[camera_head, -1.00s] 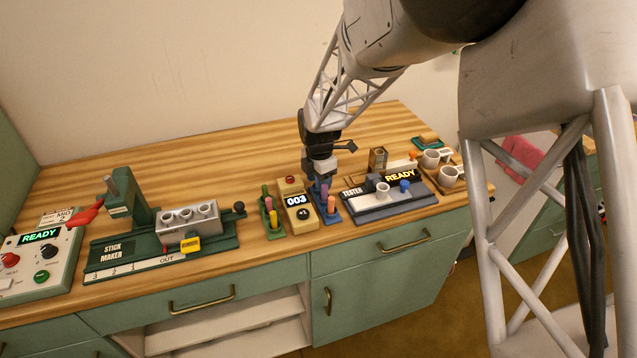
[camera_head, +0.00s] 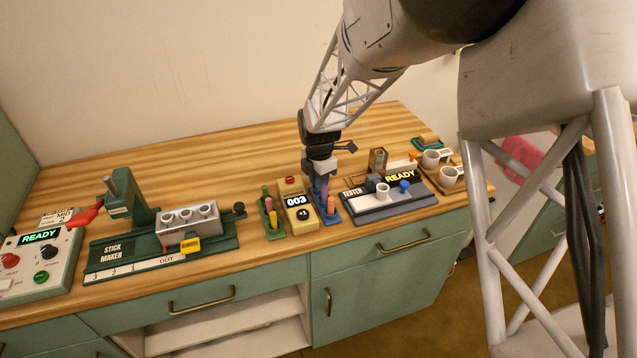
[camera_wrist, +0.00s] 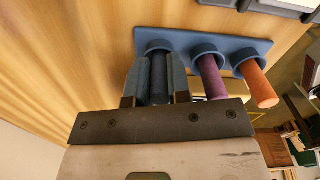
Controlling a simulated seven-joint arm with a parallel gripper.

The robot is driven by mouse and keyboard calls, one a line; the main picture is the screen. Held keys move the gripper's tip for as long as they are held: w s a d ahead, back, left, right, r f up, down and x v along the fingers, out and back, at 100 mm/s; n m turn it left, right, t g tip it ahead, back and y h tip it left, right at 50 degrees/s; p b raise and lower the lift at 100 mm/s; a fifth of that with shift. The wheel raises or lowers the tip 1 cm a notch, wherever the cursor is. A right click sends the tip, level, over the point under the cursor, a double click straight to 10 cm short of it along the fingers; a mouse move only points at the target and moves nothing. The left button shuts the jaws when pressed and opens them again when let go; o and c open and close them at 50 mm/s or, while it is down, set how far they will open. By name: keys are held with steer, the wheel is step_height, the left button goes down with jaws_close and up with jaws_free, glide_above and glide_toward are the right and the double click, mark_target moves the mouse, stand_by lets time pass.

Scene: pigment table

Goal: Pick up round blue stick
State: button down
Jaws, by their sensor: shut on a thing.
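The round blue stick (camera_wrist: 159,80) stands in the end socket of a blue holder (camera_wrist: 225,43) in the wrist view. My gripper (camera_wrist: 157,78) is shut on it, with one finger on each side. The stick's lower end is still inside the socket ring. In the head view my gripper (camera_head: 318,172) points down at the back of the blue holder (camera_head: 333,218), and it hides the blue stick there. A purple stick (camera_wrist: 212,78) and an orange stick (camera_wrist: 257,84) stand in the other sockets of the holder.
The tester (camera_head: 376,208) stands close on the right. The stick maker (camera_head: 140,247) is farther left. Table behind is clear.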

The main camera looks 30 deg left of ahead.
steer(key=shift+r, duration=5)
